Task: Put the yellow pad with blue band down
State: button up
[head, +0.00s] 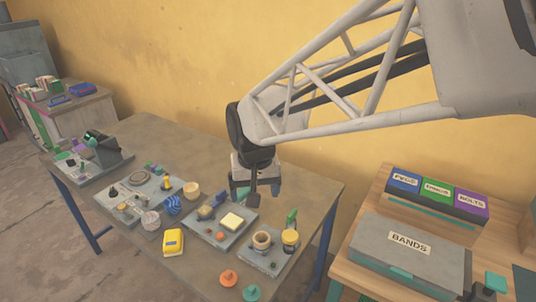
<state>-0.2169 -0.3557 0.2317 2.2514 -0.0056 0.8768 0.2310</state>
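My gripper (254,192) hangs fingers-down above the back right of the middle grey tray (198,232). A small teal shape (243,194) shows by its fingers; I cannot tell whether it is held or lies behind. A pale yellow pad (232,221) lies flat on that tray, below and left of my gripper; no blue band can be made out on it. A brighter yellow block (173,241) with a pale patch lies at the table's front edge, left of that tray. No pad with a clear blue band can be made out.
A blue striped round thing (173,205) and a pale cup (191,190) stand left of the middle tray. A right tray (252,259) holds a round pot (262,240) and a yellow-topped jar (290,238). The table's back (185,138) is clear. A grey BANDS box (390,255) stands on the side bench.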

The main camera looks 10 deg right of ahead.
jog(key=s+d+r, duration=0.1)
jog(key=s+d, duration=0.4)
jog(key=s, duration=0.3)
jog(key=s+d+r+t, duration=0.1)
jog(key=s+d, duration=0.4)
jog(key=s, duration=0.3)
jog(key=shift+s+d, duration=0.15)
jog(key=shift+d, duration=0.05)
jog(key=shift+o, duration=0.2)
dwell(0.3)
jog(key=shift+o, duration=1.1)
jog(key=shift+r, duration=0.1)
